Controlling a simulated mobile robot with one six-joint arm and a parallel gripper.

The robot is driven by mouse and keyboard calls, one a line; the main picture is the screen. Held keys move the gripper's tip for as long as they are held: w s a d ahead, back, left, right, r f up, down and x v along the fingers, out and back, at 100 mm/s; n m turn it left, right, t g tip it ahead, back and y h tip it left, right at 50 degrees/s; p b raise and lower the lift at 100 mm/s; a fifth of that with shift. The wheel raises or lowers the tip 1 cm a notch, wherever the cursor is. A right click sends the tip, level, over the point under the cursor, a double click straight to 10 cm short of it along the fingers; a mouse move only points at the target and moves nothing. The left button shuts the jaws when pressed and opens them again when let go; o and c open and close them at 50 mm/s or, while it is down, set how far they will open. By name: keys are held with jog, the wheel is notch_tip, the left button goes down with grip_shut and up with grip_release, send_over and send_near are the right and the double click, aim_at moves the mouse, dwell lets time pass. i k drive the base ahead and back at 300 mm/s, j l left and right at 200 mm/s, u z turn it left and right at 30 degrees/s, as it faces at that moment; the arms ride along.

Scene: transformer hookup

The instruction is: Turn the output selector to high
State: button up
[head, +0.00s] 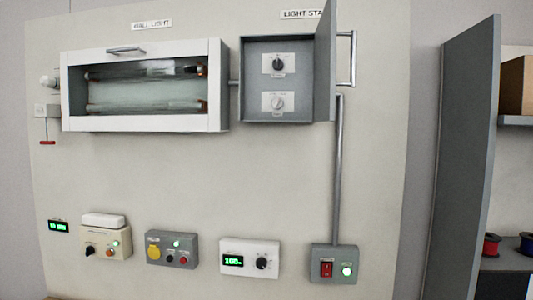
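No label reading output selector is legible, so I cannot tell which knob it is. A beige box (104,239) at the lower left has a small dark knob (89,248) and an orange-lit button. A white box (250,258) with a green display has a black knob (262,263). An open grey cabinet (276,39) at the upper middle holds a black knob (278,64) above a pale knob (278,102). The settings of the knobs are too small to read. My gripper is not in view.
The grey cabinet's door (325,60) stands open, sticking out at its right. A white glass-fronted case (145,85) hangs at the left. Below are a grey box with a yellow part (171,249) and a red-switch box (333,264). A large grey door (465,160) stands at the right.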

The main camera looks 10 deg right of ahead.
aim_at(278, 64)
jog(key=k+l+u, duration=0.1)
jog(key=l, duration=0.35)
jog(key=k+l+u, duration=0.15)
jog(key=l, duration=0.25)
jog(key=k+l+u, duration=0.1)
jog(key=k+l, duration=0.2)
jog(key=l, duration=0.05)
